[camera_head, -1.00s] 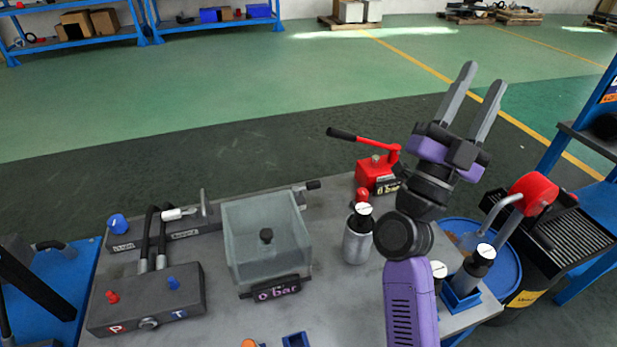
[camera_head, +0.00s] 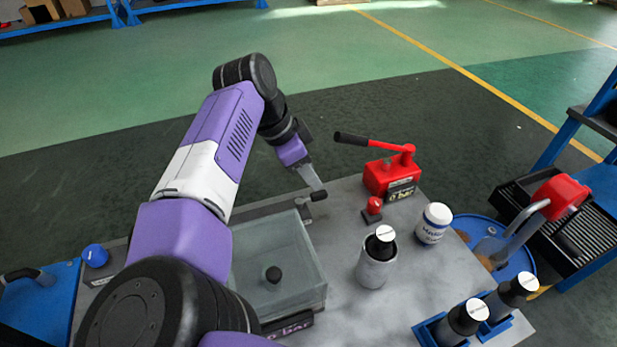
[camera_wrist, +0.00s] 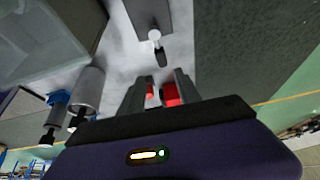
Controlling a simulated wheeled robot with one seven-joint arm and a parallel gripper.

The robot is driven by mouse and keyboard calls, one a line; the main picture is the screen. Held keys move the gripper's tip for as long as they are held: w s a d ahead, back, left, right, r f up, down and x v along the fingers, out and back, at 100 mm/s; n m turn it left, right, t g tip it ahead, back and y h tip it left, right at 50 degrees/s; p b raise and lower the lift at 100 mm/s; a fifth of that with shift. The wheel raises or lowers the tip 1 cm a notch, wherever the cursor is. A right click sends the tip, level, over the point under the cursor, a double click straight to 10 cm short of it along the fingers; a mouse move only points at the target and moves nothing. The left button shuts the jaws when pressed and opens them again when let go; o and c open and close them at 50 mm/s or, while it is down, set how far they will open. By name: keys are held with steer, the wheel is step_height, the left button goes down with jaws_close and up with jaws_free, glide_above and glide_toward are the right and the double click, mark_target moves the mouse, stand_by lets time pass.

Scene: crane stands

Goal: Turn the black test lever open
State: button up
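The black test lever (camera_head: 318,195) sits at the right end of the grey rail, just behind the clear box's far right corner. In the wrist view the lever (camera_wrist: 160,57) points from a pale pivot toward the gap between my fingers. My gripper (camera_head: 315,184) reaches down beside the lever in the head view, its fingertips close to it. The wrist view shows my gripper (camera_wrist: 160,82) with its fingers apart and nothing clearly held. Contact with the lever cannot be told. My arm hides the rail's left part.
The clear box (camera_head: 310,265) stands left of a grey bottle (camera_head: 376,262). A red hand pump (camera_head: 385,178) with a black-tipped handle, a red knob (camera_head: 374,205) and a white jar (camera_head: 434,224) stand to the right. Bottles in blue holders (camera_head: 428,332) stand at the front right.

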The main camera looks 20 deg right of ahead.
mark_target(317, 193)
steer(key=shift+w+a+f+y, duration=0.15)
steer(key=shift+w+a+y, duration=0.15)
steer(key=shift+a, duration=0.25)
steer(key=shift+f, duration=0.35)
steer(key=x, duration=0.6)
steer(key=shift+d+f, duration=0.3)
steer(key=shift+c, duration=0.2)
jaws_close()
